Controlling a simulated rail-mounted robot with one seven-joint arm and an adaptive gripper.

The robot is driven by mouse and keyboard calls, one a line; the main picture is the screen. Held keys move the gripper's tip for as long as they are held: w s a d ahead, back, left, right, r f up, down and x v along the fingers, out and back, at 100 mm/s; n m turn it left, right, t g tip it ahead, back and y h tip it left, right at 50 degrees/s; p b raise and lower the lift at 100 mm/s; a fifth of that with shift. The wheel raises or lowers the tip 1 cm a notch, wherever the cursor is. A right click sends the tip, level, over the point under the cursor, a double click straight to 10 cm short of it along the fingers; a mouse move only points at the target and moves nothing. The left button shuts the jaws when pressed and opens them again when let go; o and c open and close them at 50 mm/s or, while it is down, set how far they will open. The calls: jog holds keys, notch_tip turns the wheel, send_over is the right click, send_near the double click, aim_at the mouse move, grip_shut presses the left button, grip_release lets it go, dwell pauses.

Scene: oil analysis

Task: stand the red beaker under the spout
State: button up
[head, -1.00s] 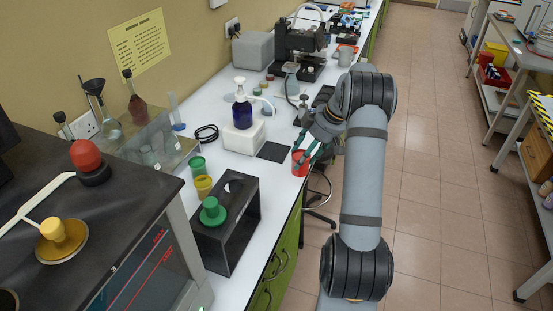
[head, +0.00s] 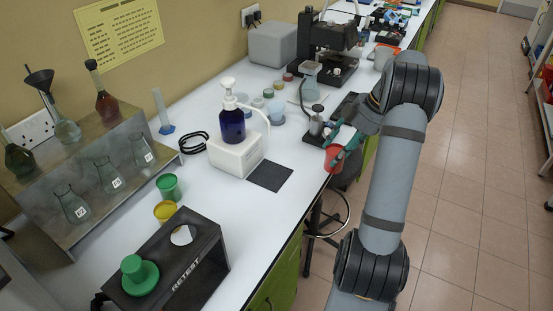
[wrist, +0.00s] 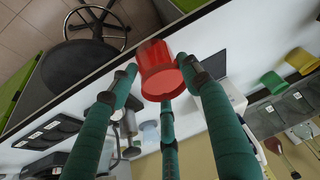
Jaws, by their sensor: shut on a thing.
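The red beaker (head: 333,160) is held in my gripper (head: 344,146) at the front edge of the bench. In the wrist view the red beaker (wrist: 162,78) sits between the green fingers of my gripper (wrist: 165,88), which are shut on it. I cannot tell how high it is above the bench. The spout (head: 262,116) is a pale curved tube on the pump head of a dark blue bottle (head: 232,126). The bottle stands on a white block (head: 238,155). A black square mat (head: 270,176) lies in front of the block, left of the beaker, and is bare.
A small metal vessel (head: 316,122) stands behind the held beaker. The bench between mat and beaker is clear. A stool (head: 325,215) is below the edge.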

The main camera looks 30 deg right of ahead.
jog(key=shift+s+a+r+n, duration=0.1)
jog(key=shift+s+a+n, duration=0.05)
jog(key=shift+a+n, duration=0.3)
jog(key=shift+n+g, duration=0.4)
jog(key=shift+n, duration=0.15)
jog(key=w+a+p, duration=0.1)
jog(key=w+a, duration=0.2)
jog(key=a, duration=0.2)
jog(key=w+a+f+p, duration=0.1)
jog(key=w+a, duration=0.2)
jog(key=a, duration=0.2)
jog(key=w+a+f+p, duration=0.1)
jog(key=w+a+p, duration=0.1)
jog(key=a, duration=0.3)
jog(key=shift+w+a+f, duration=0.1)
jog(key=shift+w+a, duration=0.1)
jog(key=shift+w, duration=0.25)
jog(key=shift+w+a+f, duration=0.1)
jog(key=shift+w+a, duration=0.1)
jog(key=shift+w, duration=0.2)
jog(key=shift+w+f, duration=0.1)
jog(key=shift+f, duration=0.3)
jog(key=shift+f, duration=0.1)
jog(key=shift+f+b, duration=0.15)
jog(key=shift+b, duration=0.15)
jog(key=o, duration=1.2)
jog(key=shift+c, duration=0.2)
